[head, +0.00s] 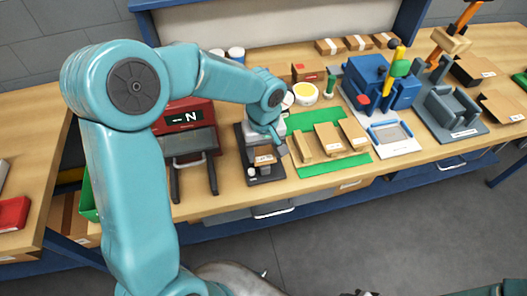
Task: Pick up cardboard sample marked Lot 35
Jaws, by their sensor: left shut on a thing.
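My left gripper (279,146) reaches down beside a small dark grey device at the left edge of the green mat. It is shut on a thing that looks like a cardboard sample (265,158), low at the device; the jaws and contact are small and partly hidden. Other brown cardboard samples lie on the green mat (318,168): a narrow one (303,147), a middle one (328,138) and a right one (354,133). Their white labels are too small to read, so I cannot tell which is Lot 35. My right gripper is not in view.
A red and grey machine (188,140) marked N stands left of the device. A blue fixture (382,88), a white tray (396,139) and a grey fixture (455,112) stand to the right.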

